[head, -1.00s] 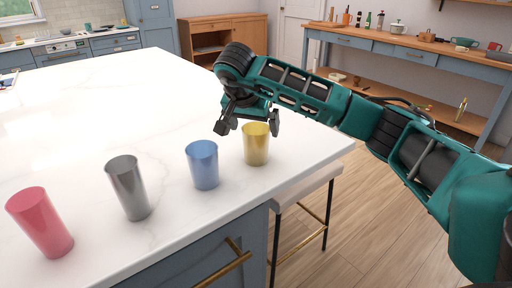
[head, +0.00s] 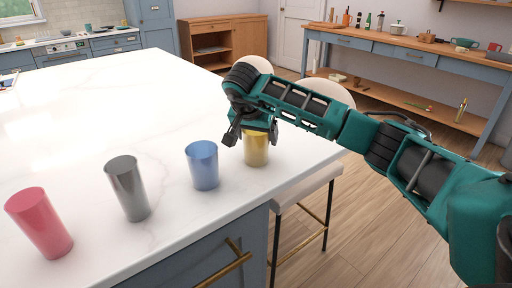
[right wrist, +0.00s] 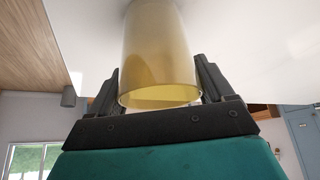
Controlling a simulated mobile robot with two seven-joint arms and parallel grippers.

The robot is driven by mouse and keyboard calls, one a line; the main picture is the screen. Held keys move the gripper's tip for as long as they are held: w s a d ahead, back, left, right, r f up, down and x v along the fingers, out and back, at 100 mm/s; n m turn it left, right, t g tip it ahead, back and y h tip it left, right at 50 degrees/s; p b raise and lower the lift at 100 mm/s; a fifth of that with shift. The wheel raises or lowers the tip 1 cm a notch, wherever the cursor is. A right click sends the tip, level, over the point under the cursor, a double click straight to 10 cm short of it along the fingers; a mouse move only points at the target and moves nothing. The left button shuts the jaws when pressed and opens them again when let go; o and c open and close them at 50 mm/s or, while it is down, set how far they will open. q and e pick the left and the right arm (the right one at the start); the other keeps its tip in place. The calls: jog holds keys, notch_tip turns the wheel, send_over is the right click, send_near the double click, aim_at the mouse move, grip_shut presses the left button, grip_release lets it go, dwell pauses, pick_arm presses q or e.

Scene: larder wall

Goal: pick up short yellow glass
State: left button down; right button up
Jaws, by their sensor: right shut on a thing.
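The short yellow glass (head: 256,151) stands upright on the white countertop, at the right end of a row of glasses. In the right wrist view the yellow glass (right wrist: 160,55) sits between the two dark fingers. My right gripper (head: 253,138) has come down over the glass from above and is shut on it. It also shows in the right wrist view (right wrist: 158,95), a finger on each side of the glass near its rim. The upper part of the glass is hidden by the gripper in the head view. My left gripper is not in view.
A blue glass (head: 203,166), a grey glass (head: 128,188) and a red glass (head: 41,222) stand to the left on the countertop (head: 110,110). The counter's edge is close on the right, with a stool (head: 306,190) beside it. The counter behind is clear.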

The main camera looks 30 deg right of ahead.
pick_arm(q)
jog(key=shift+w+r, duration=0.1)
pick_arm(e)
jog(key=c, duration=0.4)
jog(key=shift+r, duration=0.15)
pick_arm(q)
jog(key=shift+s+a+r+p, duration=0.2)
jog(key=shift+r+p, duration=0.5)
jog(key=shift+p, duration=0.3)
pick_arm(e)
notch_tip(320, 180, up, 20)
jog(key=shift+f, duration=0.1)
